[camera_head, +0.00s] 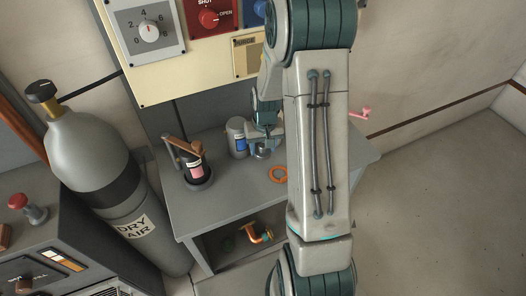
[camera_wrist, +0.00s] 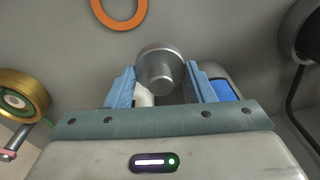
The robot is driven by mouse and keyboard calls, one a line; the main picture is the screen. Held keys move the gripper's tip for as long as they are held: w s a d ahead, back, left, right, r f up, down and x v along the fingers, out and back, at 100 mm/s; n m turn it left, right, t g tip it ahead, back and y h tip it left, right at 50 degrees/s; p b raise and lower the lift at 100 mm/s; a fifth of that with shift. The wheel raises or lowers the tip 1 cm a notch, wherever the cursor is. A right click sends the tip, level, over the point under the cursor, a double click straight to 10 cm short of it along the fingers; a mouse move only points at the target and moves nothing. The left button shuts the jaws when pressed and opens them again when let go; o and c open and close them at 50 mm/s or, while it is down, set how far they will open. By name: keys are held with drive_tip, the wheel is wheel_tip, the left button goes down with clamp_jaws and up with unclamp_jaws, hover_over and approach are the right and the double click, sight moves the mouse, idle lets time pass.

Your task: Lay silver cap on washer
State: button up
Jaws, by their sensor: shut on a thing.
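The silver cap (camera_wrist: 160,68) is a round metal piece with a short stem, held between the blue-padded fingertips of my gripper (camera_wrist: 161,84). In the head view, my gripper (camera_head: 263,146) is low over the grey bench, with the cap (camera_head: 262,153) partly hidden by the fingers. The orange washer (camera_head: 271,179) lies flat on the bench, a little to the right of and nearer than the cap. The wrist view shows part of the washer (camera_wrist: 120,28) at the top edge, apart from the cap. I cannot tell the exact gap between cap and bench.
A grey canister with a blue label (camera_head: 237,137) stands close beside my gripper. A control panel (camera_head: 180,75) rises behind the bench (camera_head: 227,200). The bench front is clear.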

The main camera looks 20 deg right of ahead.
sight(263, 154)
drive_tip(key=shift+f+p, duration=0.35)
drive_tip(key=shift+f, duration=1.35)
drive_tip(key=shift+f, duration=0.2)
drive_tip(key=o, duration=1.2)
drive_tip(key=shift+c, duration=0.2)
drive_tip(key=shift+r, duration=0.1)
